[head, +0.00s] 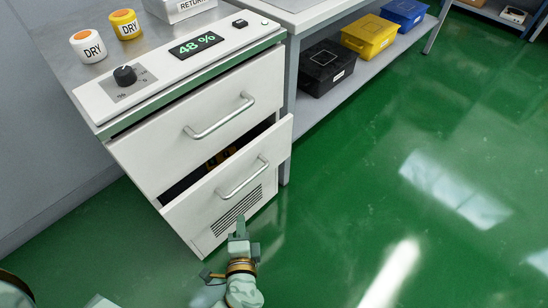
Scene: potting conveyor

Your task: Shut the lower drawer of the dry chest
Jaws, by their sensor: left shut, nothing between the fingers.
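The white dry chest (190,100) stands at the left with two drawers, each with a silver bar handle. Its upper drawer (160,145) is flush or nearly so. Its lower drawer (200,207) stands out from the chest, and a dark gap above its front shows some yellowish items inside. My left gripper (240,222) is shut and empty, in front of the vented lower part of the drawer front. I cannot tell whether its tip touches the front. My right gripper is not in view.
On the chest top are a white DRY jar (88,47), a yellow DRY jar (125,24) and a panel reading 48 %. To the right, a bench shelf holds a black box (325,68), a yellow box (369,36) and a blue box (404,13). The green floor (400,220) is clear.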

